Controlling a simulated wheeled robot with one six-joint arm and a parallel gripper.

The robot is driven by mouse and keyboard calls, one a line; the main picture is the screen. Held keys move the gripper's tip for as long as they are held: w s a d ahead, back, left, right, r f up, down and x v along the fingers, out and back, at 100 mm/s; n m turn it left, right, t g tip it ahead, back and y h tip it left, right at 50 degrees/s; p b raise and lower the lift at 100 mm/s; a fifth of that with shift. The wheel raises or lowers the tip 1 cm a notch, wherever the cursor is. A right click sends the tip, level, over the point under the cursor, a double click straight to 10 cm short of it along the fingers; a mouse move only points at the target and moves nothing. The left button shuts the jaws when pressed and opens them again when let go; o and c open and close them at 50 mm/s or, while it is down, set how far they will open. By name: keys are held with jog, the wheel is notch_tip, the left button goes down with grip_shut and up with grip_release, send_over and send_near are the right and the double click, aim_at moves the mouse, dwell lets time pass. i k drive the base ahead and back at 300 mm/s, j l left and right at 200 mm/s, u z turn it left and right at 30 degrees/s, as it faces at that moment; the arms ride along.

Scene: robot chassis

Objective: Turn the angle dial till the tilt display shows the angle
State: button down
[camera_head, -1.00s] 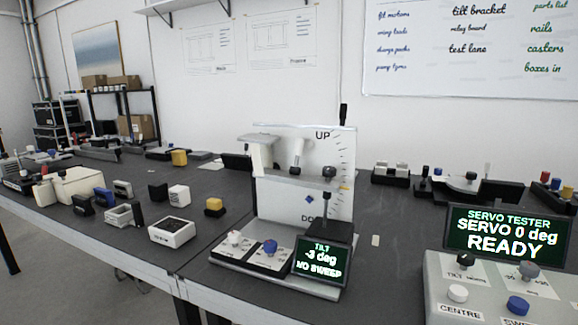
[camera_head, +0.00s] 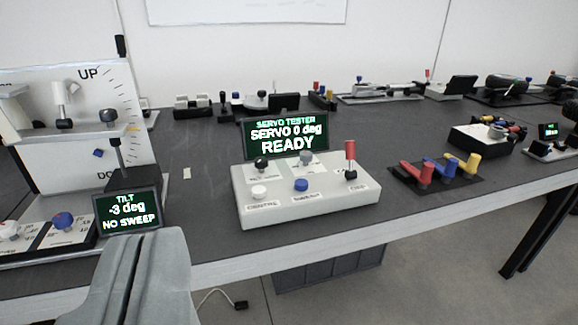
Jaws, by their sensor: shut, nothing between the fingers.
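The tilt display (camera_head: 127,210) is a small dark screen at the left. It reads "TILT -3 deg NO SWEEP". It stands at the front of the white tilt bracket (camera_head: 45,150), which has an UP/DOWN scale. A servo tester box (camera_head: 305,201) stands in the middle, with dark, grey, white and blue knobs and a red-topped lever (camera_head: 350,160). Its screen (camera_head: 285,134) reads "SERVO TESTER SERVO 0 deg READY". The small labels on its knobs are too blurred to read surely. My gripper (camera_head: 153,240) is shut and empty at the lower left, in front of the tilt display.
Red, blue and yellow levers (camera_head: 440,170) sit on a dark pad right of the tester. Several small devices line the back of the bench (camera_head: 210,205). The bench top between bracket and tester is mostly clear. A grey bin (camera_head: 330,268) is under the bench.

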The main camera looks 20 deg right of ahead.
aim_at(306, 157)
jog(key=i+l, duration=0.2)
jog(key=l, duration=0.2)
jog(key=i+l, duration=0.2)
jog(key=l, duration=0.2)
jog(key=i+l, duration=0.2)
jog(key=l, duration=0.2)
jog(key=i+l, duration=0.25)
jog(key=l, duration=0.15)
jog(key=i+l, duration=0.2)
jog(key=l, duration=0.2)
jog(key=k+j, duration=0.15)
jog(key=j, duration=0.25)
jog(key=k+j, duration=0.1)
jog(key=j, duration=0.3)
